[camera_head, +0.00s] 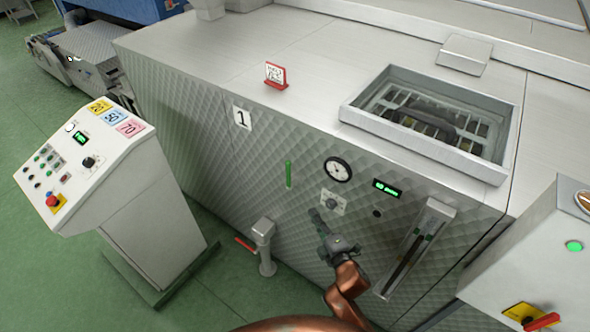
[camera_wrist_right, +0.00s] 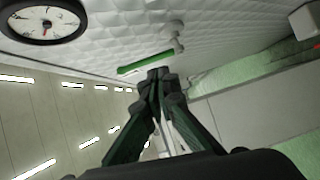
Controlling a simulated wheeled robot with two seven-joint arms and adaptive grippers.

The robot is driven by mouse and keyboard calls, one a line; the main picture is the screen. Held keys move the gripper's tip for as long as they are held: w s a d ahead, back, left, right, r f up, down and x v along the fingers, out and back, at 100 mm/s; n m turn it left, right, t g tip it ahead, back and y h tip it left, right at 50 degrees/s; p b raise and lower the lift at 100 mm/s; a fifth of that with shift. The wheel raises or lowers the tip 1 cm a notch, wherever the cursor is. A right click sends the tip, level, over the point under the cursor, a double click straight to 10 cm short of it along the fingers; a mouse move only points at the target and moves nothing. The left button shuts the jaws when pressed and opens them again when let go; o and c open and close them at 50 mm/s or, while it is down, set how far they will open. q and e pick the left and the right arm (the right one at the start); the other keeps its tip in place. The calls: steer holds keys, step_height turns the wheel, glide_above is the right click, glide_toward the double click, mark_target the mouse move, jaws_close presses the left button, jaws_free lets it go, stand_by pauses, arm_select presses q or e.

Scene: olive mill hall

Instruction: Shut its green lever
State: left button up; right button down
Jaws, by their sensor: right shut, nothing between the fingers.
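The green lever (camera_head: 288,174) stands upright on the quilted metal front of the machine marked 1, left of the round gauge (camera_head: 338,169). In the right wrist view the lever (camera_wrist_right: 145,63) reaches out from a pale pivot fitting (camera_wrist_right: 175,40), just beyond my fingertips. My right gripper (camera_head: 316,215) is shut and empty, in front of the panel, below and right of the lever. In the wrist view its fingertips (camera_wrist_right: 158,74) overlap the lever's near edge; whether they touch it I cannot tell. My left gripper is not in view.
A small plate with a knob (camera_head: 333,202) sits close by my right gripper. A grey post with a red handle (camera_head: 263,232) stands below the lever. A control console (camera_head: 100,165) stands left; a cabinet (camera_head: 545,235) stands right.

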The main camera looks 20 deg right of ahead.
mark_target(288, 176)
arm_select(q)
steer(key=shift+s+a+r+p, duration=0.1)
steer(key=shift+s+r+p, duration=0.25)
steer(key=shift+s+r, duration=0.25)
arm_select(e)
steer(key=shift+n+t+y, duration=0.3)
steer(key=shift+n, duration=0.3)
steer(key=r, duration=0.2)
steer(key=a+r, duration=0.1)
steer(key=r, duration=0.1)
steer(key=shift+w+a+r, duration=0.1)
steer(key=shift+w, duration=0.1)
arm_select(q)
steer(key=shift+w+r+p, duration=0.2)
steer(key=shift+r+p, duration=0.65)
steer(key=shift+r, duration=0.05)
arm_select(e)
steer(key=w+a, duration=0.2)
steer(key=w, duration=1.1)
steer(key=shift+w, duration=0.35)
